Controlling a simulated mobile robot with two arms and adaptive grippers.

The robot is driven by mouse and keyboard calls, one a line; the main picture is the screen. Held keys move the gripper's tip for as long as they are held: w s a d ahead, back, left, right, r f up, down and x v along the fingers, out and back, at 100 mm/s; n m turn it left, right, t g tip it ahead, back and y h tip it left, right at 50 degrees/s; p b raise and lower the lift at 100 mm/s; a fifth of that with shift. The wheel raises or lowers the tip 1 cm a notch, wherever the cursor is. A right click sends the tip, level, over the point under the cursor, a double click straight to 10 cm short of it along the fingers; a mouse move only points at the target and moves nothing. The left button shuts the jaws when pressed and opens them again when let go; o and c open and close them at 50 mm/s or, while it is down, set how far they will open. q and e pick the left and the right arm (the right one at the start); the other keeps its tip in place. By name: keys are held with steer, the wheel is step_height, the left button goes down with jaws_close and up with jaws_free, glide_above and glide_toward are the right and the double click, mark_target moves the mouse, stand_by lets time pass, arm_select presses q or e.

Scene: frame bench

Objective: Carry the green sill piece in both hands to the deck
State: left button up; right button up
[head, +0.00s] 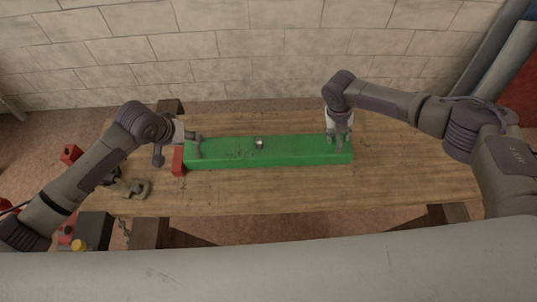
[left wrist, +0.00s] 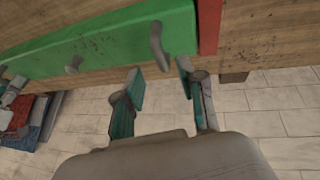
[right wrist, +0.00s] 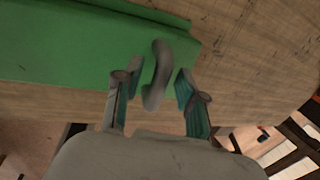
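The long green sill piece (head: 230,153) lies flat on the wooden bench. It has a grey handle near each end and a small metal knob (head: 259,143) mid-length. My left gripper (head: 184,136) is at its left end. In the left wrist view this gripper (left wrist: 160,77) is open and empty, with the left handle (left wrist: 158,45) just beyond its fingertips. My right gripper (head: 338,142) is low over the right end. In the right wrist view its open fingers (right wrist: 159,75) stand on either side of the right handle (right wrist: 158,75), with gaps visible. I cannot identify the deck.
A red block (head: 178,161) stands against the sill's left end on the wooden bench (head: 300,194). A metal clamp (head: 135,190) lies at the bench's left edge. A brick wall (head: 240,50) runs behind. The bench's front and right are clear.

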steer(key=shift+r, duration=0.25)
arm_select(q)
steer(key=v, duration=0.4)
steer(key=shift+s+a+r, duration=0.1)
steer(key=shift+r, duration=0.1)
arm_select(e)
step_height(320, 180, up, 11)
steer(key=a, duration=0.2)
steer(key=shift+a, duration=0.15)
steer(key=shift+r, duration=0.1)
